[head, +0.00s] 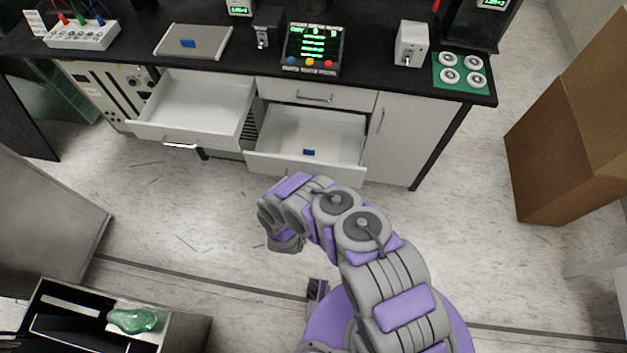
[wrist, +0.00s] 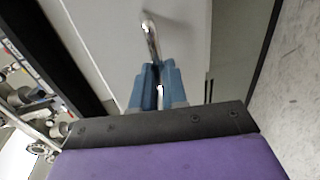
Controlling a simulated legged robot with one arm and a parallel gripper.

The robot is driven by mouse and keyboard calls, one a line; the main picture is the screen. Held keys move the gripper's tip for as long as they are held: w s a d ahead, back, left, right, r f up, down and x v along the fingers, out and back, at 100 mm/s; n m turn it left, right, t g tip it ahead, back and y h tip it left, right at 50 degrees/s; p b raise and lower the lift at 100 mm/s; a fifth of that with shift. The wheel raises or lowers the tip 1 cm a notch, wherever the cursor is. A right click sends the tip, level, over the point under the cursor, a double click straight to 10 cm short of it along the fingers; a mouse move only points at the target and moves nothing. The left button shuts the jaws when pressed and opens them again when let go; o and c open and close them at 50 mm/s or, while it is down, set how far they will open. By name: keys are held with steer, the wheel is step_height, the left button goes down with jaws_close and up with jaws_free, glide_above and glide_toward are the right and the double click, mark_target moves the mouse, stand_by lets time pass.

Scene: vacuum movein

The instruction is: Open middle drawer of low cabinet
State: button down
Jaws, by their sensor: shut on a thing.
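The low cabinet (head: 392,140) is white and stands under a black bench top in the head view. Its lower drawer (head: 280,128) in the middle column is pulled out, with a small blue piece (head: 309,152) inside. A shut drawer (head: 340,98) with a metal handle is above it. My gripper (wrist: 158,85) has blue fingers in the wrist view, closed together on a metal handle (wrist: 150,35) on a pale panel (wrist: 186,45). In the head view my arm hides part of the open drawer's front. I cannot tell for sure which front the held handle belongs to.
Another drawer (head: 200,105) is pulled out to the left. Instruments and a grey case (head: 205,40) stand on the bench top (head: 370,70). A cardboard box (head: 560,130) stands at the right. A dark open box (head: 75,320) with a green object (head: 133,320) is at the lower left.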

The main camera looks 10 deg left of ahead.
steer(key=shift+s+f, duration=0.15)
steer(key=shift+s, duration=0.1)
steer(key=shift+a, duration=0.1)
steer(key=c, duration=1.2)
jaws_free()
steer(key=p+v, duration=0.1)
steer(key=v, duration=1.6)
steer(key=shift+s+p, duration=0.1)
steer(key=shift+p, duration=0.25)
